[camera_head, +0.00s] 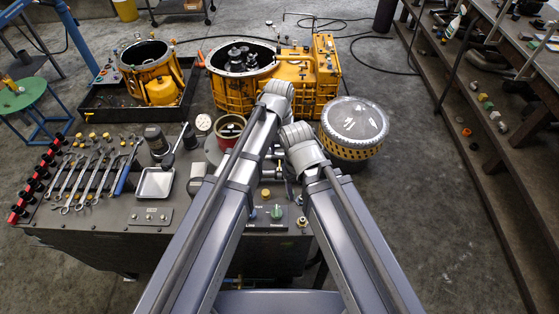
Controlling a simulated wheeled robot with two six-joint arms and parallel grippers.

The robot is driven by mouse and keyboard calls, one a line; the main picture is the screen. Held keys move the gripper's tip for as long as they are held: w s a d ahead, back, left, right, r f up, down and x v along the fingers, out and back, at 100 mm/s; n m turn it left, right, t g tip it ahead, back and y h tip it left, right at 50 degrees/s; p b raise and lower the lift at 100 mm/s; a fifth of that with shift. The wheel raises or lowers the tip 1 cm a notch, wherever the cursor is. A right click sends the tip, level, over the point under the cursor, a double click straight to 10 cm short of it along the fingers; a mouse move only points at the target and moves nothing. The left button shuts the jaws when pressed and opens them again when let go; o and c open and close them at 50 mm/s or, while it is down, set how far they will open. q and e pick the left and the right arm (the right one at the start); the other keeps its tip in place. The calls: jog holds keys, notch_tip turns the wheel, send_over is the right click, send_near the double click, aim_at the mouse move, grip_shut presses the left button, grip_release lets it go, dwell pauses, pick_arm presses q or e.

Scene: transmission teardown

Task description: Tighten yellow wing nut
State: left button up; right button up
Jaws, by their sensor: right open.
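I cannot pick out a yellow wing nut with certainty; a small yellow knob (265,193) shows on the grey bench between my arms. My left gripper (277,100) is over the bench's far edge, in front of the yellow housing (289,72); its fingers are hidden by my arm and wrist. My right gripper (289,172) is lower and nearer, over the bench beside the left forearm. It is open, partly hidden by its wrist. I cannot tell whether either gripper touches anything.
The bench (110,222) holds wrenches (85,180), a small tray (155,183) and a green knob (277,212). A clear-topped yellow drum (354,122) stands at right. Another yellow housing (150,68) sits in a black tray at back left. Shelving (480,130) lines the right; the floor before it is clear.

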pick_arm(q)
jog(key=shift+f+b, duration=3.75)
jog(key=shift+f, duration=0.15)
jog(key=shift+r, duration=0.1)
grip_shut()
